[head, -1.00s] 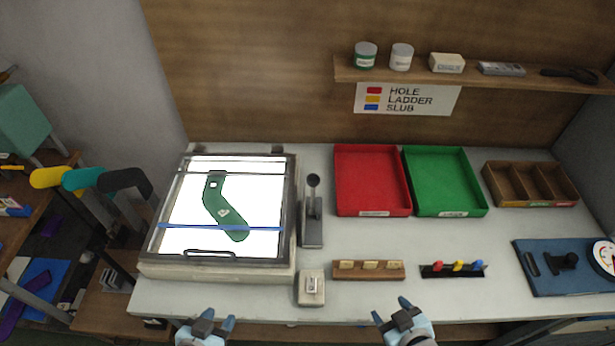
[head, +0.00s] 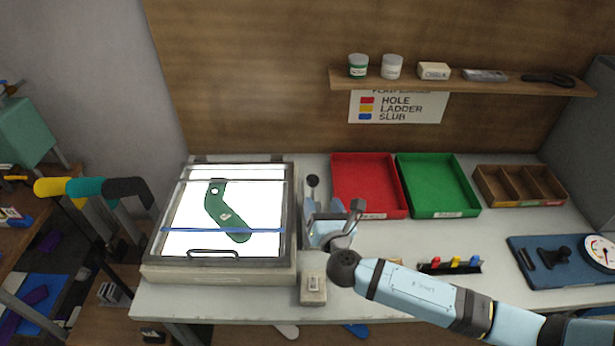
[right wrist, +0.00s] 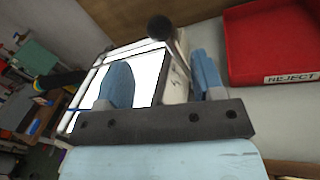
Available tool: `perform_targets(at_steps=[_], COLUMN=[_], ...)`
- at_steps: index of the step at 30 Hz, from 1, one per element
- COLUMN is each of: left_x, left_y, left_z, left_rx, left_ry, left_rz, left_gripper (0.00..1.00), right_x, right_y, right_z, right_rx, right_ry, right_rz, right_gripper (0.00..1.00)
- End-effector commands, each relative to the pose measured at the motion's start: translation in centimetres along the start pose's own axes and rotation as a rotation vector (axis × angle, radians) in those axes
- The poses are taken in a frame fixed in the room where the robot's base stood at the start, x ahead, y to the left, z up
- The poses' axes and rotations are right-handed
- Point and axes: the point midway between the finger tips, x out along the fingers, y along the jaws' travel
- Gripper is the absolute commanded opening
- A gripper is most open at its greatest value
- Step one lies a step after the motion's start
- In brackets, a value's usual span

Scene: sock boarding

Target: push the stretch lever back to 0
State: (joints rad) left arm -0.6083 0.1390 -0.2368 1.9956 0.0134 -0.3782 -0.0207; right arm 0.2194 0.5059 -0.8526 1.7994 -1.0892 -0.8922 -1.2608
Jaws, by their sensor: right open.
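The stretch lever has a round black knob (head: 312,181) and stands just right of the lit board frame (head: 291,215). Its knob also shows in the right wrist view (right wrist: 160,27), beyond and between my fingers. My right gripper (head: 318,218) is open, close on the near side of the lever, with nothing visible between its fingers. In the right wrist view my right gripper (right wrist: 162,62) has its two blue fingers apart. My gripper hides the lever's lower part and base in the head view; I cannot tell whether it touches. My left gripper is out of view.
A green sock (head: 225,212) lies on the lit board. A red tray (head: 369,185) and a green tray (head: 438,185) stand right of the lever. A small pale block (head: 313,287) sits at the front edge. My right arm crosses the front right of the table.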

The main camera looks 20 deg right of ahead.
Motion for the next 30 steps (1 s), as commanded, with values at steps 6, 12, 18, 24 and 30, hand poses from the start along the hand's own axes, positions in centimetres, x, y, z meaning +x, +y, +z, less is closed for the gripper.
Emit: perform_targets(at_steps=[6,12,18,24,30], left_x=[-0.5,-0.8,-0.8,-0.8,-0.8], left_y=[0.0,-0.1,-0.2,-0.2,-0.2], left_z=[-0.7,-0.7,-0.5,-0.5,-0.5], left_rx=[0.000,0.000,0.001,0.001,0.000], left_ry=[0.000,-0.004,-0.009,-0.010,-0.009], left_rz=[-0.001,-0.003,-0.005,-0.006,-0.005], left_gripper=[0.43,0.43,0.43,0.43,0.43], right_x=[4.9,8.5,10.3,10.7,10.6], right_y=[0.1,0.1,0.1,0.1,0.0], right_z=[0.2,0.1,0.0,-0.1,-0.1], right_rx=[0.002,0.004,0.005,0.006,0.006], right_ry=[-0.001,0.001,0.002,0.003,0.003], right_rz=[-0.001,0.000,-0.001,0.000,0.000], right_gripper=[0.62,0.62,0.62,0.62,0.48])
